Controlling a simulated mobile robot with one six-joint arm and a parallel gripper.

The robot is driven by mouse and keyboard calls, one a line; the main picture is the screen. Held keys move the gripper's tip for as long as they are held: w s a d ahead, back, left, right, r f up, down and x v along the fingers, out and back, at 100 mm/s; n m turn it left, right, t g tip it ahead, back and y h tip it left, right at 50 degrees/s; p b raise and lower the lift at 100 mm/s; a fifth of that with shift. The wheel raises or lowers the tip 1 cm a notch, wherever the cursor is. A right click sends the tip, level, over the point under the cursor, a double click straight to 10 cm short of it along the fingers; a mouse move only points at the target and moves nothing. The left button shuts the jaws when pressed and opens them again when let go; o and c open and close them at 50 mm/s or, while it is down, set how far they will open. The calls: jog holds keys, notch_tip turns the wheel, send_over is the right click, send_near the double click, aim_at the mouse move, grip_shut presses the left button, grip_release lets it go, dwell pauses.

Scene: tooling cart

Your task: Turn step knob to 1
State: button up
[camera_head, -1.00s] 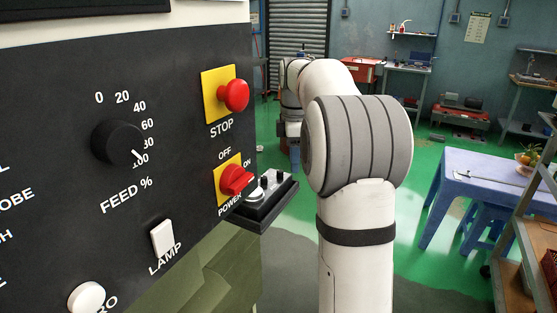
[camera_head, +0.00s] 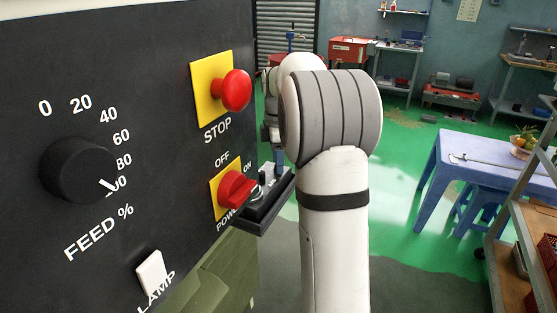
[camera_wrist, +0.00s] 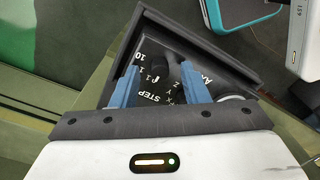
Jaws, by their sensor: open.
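A small dark control box (camera_wrist: 232,62) with a raised rim fills the middle of the wrist view. It carries white lettering that includes STEP, 10 and 1. My gripper (camera_wrist: 160,74) is open, its two blue fingers reaching over the box face. A dark knob shape (camera_wrist: 177,74) shows between the fingers, near the right one. I cannot tell its pointer setting or whether the fingers touch it. In the head view the box (camera_head: 262,207) juts out beyond the large panel, and my arm's far end is mostly hidden behind its own links.
The dark panel (camera_head: 140,60) at left carries a FEED knob (camera_head: 75,168), a red STOP button (camera_head: 236,90), a red POWER switch (camera_head: 236,188) and a white LAMP switch (camera_head: 152,273). A blue table (camera_head: 480,170) and shelving stand at right. Green floor lies open between.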

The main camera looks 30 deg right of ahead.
jog(key=shift+f, duration=0.2)
jog(key=shift+c, duration=0.2)
grip_shut()
jog(key=shift+a, duration=0.1)
jog(key=shift+m, duration=0.3)
jog(key=m+p, duration=0.1)
jog(key=m, duration=0.1)
jog(key=shift+r+m, duration=0.1)
jog(key=shift+m, duration=0.2)
jog(key=m+p, duration=0.1)
jog(key=m, duration=0.4)
jog(key=shift+m, duration=0.4)
